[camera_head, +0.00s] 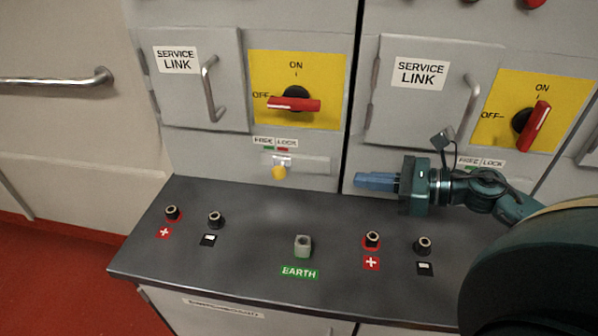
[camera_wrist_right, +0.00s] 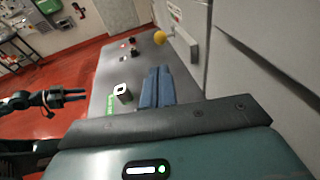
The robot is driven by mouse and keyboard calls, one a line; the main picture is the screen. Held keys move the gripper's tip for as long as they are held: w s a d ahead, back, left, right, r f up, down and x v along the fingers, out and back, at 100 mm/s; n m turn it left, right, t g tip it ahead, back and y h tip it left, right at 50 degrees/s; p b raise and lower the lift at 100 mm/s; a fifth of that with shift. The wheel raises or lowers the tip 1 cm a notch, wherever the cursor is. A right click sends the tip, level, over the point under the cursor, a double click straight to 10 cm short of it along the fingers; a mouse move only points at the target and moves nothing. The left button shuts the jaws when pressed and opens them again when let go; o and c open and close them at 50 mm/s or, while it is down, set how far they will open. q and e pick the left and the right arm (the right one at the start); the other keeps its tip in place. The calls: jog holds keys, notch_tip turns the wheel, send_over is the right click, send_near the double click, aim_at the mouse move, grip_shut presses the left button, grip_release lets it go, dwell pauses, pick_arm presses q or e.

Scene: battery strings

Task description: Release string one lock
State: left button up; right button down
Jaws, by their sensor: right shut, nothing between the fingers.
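The string one lock is a yellow knob (camera_head: 279,172) on a pale slide plate (camera_head: 310,163) under the left FREE/LOCK label (camera_head: 276,143). The knob sits at the plate's left part, below the label's green mark. It also shows in the right wrist view as a yellow ball (camera_wrist_right: 159,37). My right gripper (camera_head: 362,181) is shut and empty, to the right of the knob and apart from it, its blue fingers pointing left. The fingers (camera_wrist_right: 157,88) show in the wrist view. My left gripper (camera_wrist_right: 78,95) appears only there, at the left, with its fingers apart.
The left red switch handle (camera_head: 294,104) lies level towards OFF; the right one (camera_head: 537,126) is tilted, near upright. Service link doors with handles (camera_head: 210,88) stand above. Several terminals and the earth post (camera_head: 302,246) rise from the dark shelf (camera_head: 330,275).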

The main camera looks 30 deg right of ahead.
jog(key=p, duration=0.1)
send_near(285, 171)
jog(key=x, duration=0.4)
jog(key=shift+w+a, duration=0.15)
jog(key=shift+w, duration=0.05)
pick_arm(q)
jog(key=shift+w+a+r+p, duration=0.15)
jog(key=shift+a+r+p, duration=0.2)
jog(key=shift+p, duration=0.25)
pick_arm(e)
jog(key=shift+f+x, duration=0.25)
jog(key=shift+x, duration=0.9)
